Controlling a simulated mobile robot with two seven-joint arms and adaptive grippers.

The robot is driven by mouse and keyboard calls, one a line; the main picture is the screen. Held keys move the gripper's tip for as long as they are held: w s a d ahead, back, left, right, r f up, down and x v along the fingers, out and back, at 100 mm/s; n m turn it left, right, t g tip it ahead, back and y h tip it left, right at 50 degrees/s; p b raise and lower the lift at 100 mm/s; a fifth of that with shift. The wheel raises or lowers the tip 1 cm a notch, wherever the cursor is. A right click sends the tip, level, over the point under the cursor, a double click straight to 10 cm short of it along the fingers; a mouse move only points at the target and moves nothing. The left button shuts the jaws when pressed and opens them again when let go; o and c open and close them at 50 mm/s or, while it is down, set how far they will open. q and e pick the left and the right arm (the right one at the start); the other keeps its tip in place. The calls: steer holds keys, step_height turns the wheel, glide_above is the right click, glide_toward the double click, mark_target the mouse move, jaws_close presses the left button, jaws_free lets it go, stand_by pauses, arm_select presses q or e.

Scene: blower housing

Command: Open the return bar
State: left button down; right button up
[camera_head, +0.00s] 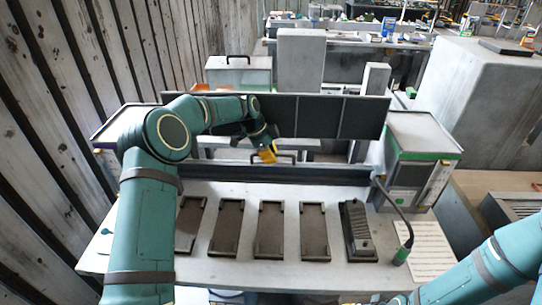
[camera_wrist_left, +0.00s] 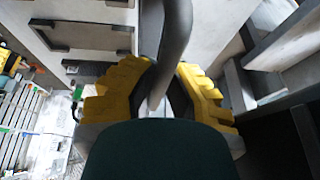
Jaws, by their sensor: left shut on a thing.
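The return bar (camera_head: 330,174) is a long dark bar running across the back of the white worktable. A black handle (camera_head: 287,155) stands up at its middle. My left gripper (camera_head: 266,153), with yellow fingers, is at the left end of this handle. In the left wrist view my left gripper (camera_wrist_left: 162,92) has its yellow fingers on both sides of the dark curved handle (camera_wrist_left: 176,35), shut on it. The lower part of the grip is hidden by the dark gripper body. My right arm enters at the lower right, with its gripper out of frame.
Several dark slotted plates (camera_head: 270,230) lie in a row on the worktable (camera_head: 240,190). Grey boxes with green trim (camera_head: 422,140) flank the bar. A dark panel (camera_head: 320,115) stands behind.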

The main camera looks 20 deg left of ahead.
arm_select(q)
steer(key=shift+d, duration=0.1)
steer(key=c, duration=1)
jaws_free()
steer(key=shift+r, duration=0.1)
steer(key=v, duration=1.2)
